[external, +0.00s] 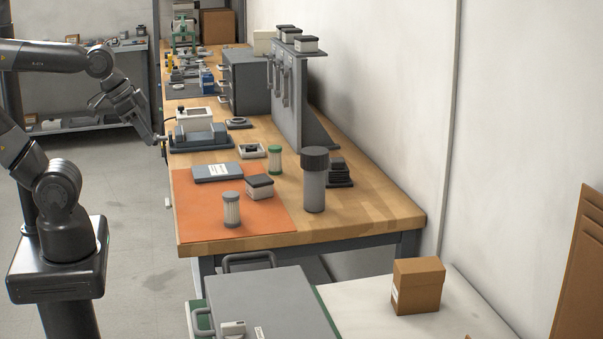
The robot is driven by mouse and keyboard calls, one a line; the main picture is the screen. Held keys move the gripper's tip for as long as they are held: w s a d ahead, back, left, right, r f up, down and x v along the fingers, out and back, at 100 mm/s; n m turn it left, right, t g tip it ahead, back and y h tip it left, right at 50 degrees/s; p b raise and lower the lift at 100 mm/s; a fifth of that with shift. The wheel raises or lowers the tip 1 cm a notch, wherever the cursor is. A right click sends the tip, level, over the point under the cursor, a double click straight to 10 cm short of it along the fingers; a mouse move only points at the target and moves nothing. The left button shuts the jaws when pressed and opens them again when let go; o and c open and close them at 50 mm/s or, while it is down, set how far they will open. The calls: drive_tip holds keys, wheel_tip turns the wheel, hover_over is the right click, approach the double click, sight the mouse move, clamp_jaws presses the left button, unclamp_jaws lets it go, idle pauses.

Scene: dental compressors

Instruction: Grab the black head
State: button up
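A tall grey cylinder (314,192) stands upright near the right side of the wooden bench. A wide black head (315,158) sits on its top. Dark stacked parts (339,174) stand just behind it to the right; I cannot tell what they are. My gripper (160,139) is at the bench's left edge, beside a grey device with a white top, well left of the black head. It points down and to the right. Its fingers are too small to tell whether they are open, and no held thing can be made out.
A green-capped cartridge (274,160) stands behind. A tall grey tool panel (291,98) rises behind the cylinder. The bench front right is clear.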

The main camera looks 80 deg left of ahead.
drive_tip(key=shift+o, duration=0.3)
drive_tip(key=o, duration=1)
